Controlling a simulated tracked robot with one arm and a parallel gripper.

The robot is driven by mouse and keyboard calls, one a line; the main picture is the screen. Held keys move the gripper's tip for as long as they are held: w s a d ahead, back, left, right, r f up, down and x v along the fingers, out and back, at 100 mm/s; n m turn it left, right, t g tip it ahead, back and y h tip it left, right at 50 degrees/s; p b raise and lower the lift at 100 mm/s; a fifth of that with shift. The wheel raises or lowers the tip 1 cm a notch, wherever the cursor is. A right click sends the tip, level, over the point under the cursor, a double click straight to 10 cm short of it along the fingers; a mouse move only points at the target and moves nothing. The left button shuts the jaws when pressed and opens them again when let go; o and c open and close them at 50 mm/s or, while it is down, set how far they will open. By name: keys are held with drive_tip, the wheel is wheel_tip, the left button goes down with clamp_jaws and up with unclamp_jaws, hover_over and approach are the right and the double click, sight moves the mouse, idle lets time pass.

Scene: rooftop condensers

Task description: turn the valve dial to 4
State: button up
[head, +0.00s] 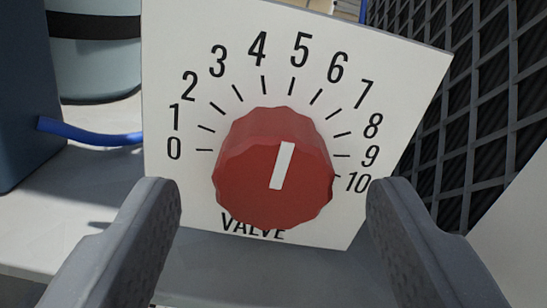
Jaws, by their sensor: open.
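The valve dial is a red faceted knob (272,170) on a white panel (200,40) marked 0 to 10, with "VALVE" printed below and partly hidden by the knob. Its white pointer line (282,165) leans slightly right of straight up, toward about the 5 mark. The 4 mark (257,48) is just left of the 5. My gripper (272,186) is open, with one grey finger on each side of the knob, in the lower left and lower right. Both fingers show clear gaps to the knob in the picture; their depth relative to it is hard to tell.
A dark lattice grille (470,110) stands right of the panel. A dark blue box (22,100) with a blue hose (90,133) and a pale cylinder with a black band (95,60) are at left. A light grey surface (70,215) lies below them.

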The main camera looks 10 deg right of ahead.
drive_tip(key=shift+w, duration=0.65)
drive_tip(key=shift+c, duration=0.3)
drive_tip(key=c, duration=0.9)
drive_tip(key=shift+a+f+n+b, duration=0.1)
drive_tip(key=shift+n+b, duration=1.1)
drive_tip(key=shift+c, duration=0.2)
drive_tip(key=shift+n+b, duration=0.45)
drive_tip(key=shift+n, duration=0.35)
drive_tip(key=o, duration=1)
